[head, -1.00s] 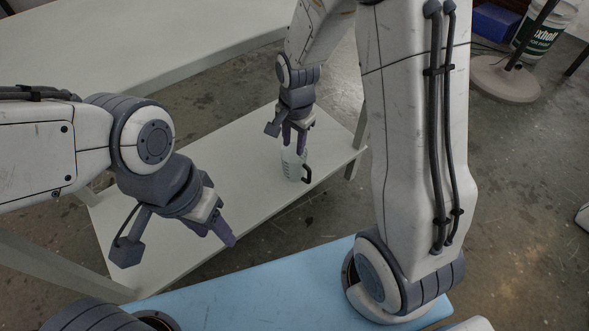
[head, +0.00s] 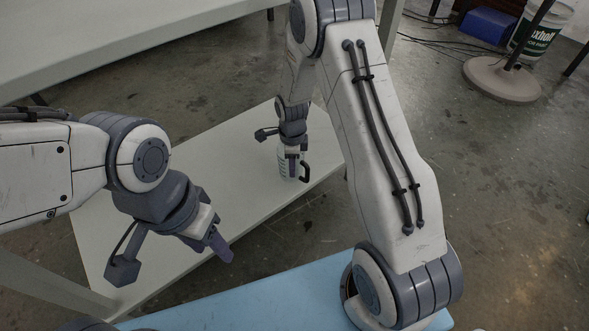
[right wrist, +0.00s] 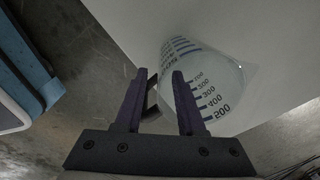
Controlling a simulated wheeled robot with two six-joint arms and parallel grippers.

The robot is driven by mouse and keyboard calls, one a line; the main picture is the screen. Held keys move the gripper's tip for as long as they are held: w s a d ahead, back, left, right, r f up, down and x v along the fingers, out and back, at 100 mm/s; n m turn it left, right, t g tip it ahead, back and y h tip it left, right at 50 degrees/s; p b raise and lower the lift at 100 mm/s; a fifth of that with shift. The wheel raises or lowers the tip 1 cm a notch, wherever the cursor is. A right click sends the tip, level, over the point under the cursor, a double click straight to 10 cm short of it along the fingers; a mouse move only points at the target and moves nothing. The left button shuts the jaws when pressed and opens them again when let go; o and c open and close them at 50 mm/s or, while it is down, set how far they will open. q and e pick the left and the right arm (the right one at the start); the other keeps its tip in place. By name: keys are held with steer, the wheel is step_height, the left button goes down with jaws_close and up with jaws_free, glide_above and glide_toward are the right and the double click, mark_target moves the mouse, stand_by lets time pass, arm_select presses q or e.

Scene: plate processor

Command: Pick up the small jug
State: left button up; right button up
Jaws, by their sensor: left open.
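The small jug (head: 284,166) is a clear measuring jug with a dark handle (head: 305,171), standing upright on the white low table. In the right wrist view the jug (right wrist: 222,82) shows its measuring marks, and part of its dark handle (right wrist: 152,101) shows between the fingers. My right gripper (head: 291,166) points down at the jug. In the right wrist view its fingers (right wrist: 158,74) are apart, one overlapping the jug's near wall and one beside the handle. I cannot tell whether they touch. My left gripper (head: 218,244) is open and empty, over the table's front edge.
The white low table (head: 180,217) is otherwise clear. A higher white table (head: 130,50) stands behind it. A bucket (head: 541,30), a round stand base (head: 502,78) and a blue box (head: 488,25) are at the back right.

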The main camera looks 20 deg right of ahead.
mark_target(292, 181)
step_height(292, 181, down, 5)
steer(key=b, duration=0.3)
steer(key=shift+w+f, duration=0.15)
jaws_close()
stand_by(1.1)
